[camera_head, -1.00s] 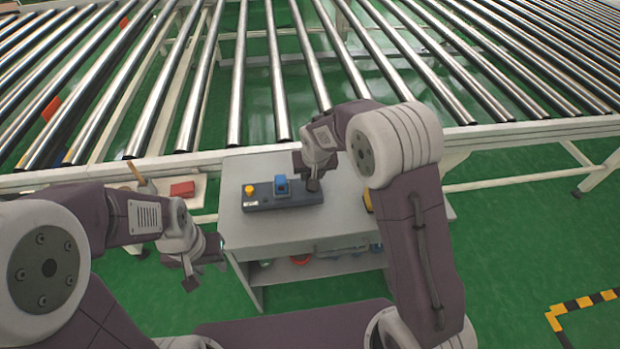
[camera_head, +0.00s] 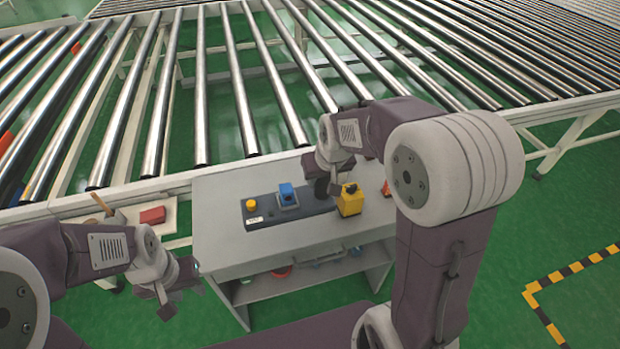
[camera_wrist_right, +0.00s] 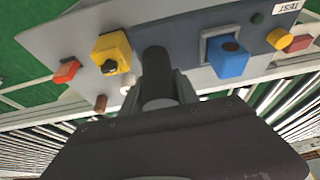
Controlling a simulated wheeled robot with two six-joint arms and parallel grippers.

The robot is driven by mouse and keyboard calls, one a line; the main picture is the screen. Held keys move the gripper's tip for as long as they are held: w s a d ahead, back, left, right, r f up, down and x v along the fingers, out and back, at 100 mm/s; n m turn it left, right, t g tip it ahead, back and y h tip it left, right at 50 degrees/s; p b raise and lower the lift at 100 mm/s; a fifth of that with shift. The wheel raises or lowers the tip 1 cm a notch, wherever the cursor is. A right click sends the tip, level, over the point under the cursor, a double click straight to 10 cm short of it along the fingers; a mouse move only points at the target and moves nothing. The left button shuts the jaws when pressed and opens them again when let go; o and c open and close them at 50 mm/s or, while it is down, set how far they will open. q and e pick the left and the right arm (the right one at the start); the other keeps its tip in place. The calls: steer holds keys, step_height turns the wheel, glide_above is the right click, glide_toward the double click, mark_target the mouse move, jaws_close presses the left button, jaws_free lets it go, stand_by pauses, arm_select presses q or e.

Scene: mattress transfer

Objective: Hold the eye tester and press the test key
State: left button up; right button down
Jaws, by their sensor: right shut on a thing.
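A dark panel (camera_head: 297,213) lies on the grey table, with a round yellow button (camera_head: 251,204) and a white label at its left end. In the right wrist view the yellow button (camera_wrist_right: 278,38) sits beside a label reading TEST (camera_wrist_right: 287,6). A blue device (camera_head: 287,195) sits mid-panel; it also shows in the wrist view (camera_wrist_right: 229,58). My right gripper (camera_head: 324,188) points down at the panel's right end. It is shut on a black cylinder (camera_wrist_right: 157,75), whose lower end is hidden. My left gripper (camera_head: 178,287) is empty, fingers apart, left of the table and below panel level.
A yellow box (camera_head: 350,201) stands just right of my right gripper, with a small red item (camera_head: 386,188) beyond it. A red block (camera_head: 152,215) lies on a tray at left. The roller conveyor (camera_head: 205,90) runs behind the table (camera_head: 222,262).

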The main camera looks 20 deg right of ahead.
stand_by(0.3)
